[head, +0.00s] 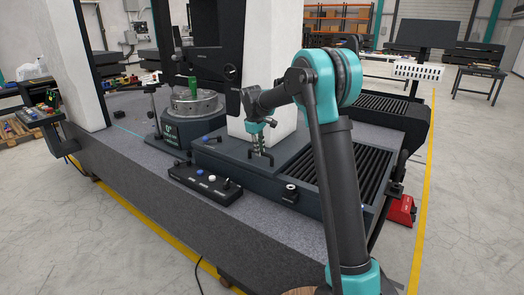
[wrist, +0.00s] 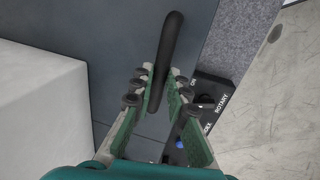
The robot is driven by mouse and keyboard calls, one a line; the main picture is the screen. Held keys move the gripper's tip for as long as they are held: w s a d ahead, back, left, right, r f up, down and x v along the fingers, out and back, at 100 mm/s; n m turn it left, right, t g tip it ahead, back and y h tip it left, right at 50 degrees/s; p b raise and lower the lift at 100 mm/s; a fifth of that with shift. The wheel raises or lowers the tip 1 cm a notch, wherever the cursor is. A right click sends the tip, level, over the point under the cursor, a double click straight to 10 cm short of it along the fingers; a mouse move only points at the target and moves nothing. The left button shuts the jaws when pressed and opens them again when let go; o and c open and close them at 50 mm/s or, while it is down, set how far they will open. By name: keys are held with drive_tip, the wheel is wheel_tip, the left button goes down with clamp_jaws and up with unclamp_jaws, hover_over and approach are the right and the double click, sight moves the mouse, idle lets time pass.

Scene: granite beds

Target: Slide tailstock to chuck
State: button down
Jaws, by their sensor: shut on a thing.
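A round grey chuck (head: 196,104) on a dark base stands left of centre in the head view, with a green cylinder (head: 193,86) upright on it. Right of it is a dark flat-topped block (head: 222,147) beside a white column; I cannot tell whether this block is the tailstock. My gripper (head: 259,152) reaches down to the block's top. In the wrist view my gripper (wrist: 162,76) is shut on a dark bar handle (wrist: 172,40), whose upper end sticks out past the fingers.
A black control box (head: 205,182) with buttons sits on the granite bed (head: 150,165) in front of the block. Ribbed dark covers (head: 330,165) lie to the right. A black overhead arm (head: 205,62) hangs above the chuck. White columns (head: 268,60) rise from the bed.

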drive_tip(key=shift+w+a, duration=0.15)
drive_tip(key=shift+a, duration=0.05)
drive_tip(key=c, duration=1.5)
unclamp_jaws()
drive_tip(key=shift+r, duration=0.1)
drive_tip(key=r, duration=0.4)
drive_tip(key=s+a+r, duration=0.1)
drive_tip(key=r, duration=0.2)
drive_tip(key=s+r, duration=0.1)
drive_tip(key=r, duration=0.3)
drive_tip(key=shift+a+r, duration=0.2)
drive_tip(key=shift+r, duration=0.15)
